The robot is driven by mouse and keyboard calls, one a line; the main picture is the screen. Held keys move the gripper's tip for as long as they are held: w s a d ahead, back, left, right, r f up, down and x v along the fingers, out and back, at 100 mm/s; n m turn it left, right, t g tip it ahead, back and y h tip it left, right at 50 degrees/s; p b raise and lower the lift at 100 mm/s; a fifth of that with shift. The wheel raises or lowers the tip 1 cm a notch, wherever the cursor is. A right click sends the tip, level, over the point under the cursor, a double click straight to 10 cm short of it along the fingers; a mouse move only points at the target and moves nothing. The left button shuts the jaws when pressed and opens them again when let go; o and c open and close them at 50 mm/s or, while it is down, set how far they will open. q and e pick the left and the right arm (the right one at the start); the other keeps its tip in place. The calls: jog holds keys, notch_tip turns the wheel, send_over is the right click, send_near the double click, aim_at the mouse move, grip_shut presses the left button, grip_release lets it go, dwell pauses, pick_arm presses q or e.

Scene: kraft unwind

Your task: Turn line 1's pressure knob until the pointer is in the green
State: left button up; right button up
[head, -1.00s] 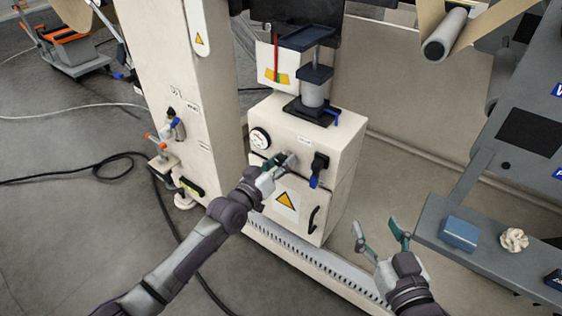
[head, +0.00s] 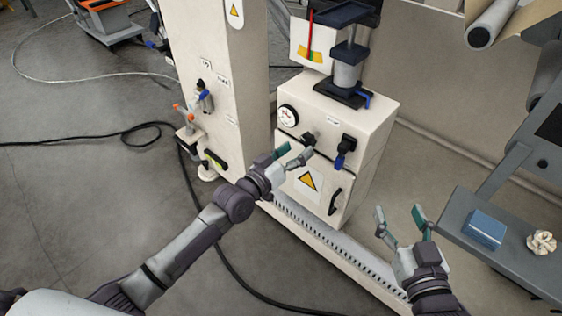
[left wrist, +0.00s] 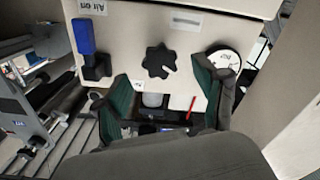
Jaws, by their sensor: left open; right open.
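The black pressure knob (head: 307,138) sits on the front of the cream cabinet (head: 352,105), beside a round white gauge (head: 288,116). In the left wrist view the lobed knob (left wrist: 159,61) lies ahead, between and beyond my fingers, and the gauge (left wrist: 225,60) is to its right. The gauge's pointer is too small to read. My left gripper (head: 292,155) is open, just short of the knob and apart from it; its fingers also show in the left wrist view (left wrist: 165,100). My right gripper (head: 400,222) is open and empty, right of the cabinet.
A black valve with a blue handle (head: 340,160) is right of the knob. A warning-marked door (head: 308,182) with a black handle is below. A red-pointer scale (head: 309,45) stands above. A grey shelf (head: 460,217) holds a blue box (head: 484,229) and crumpled paper (head: 541,242).

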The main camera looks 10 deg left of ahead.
pick_arm(q)
jog(key=v, duration=0.7)
dwell(0.3)
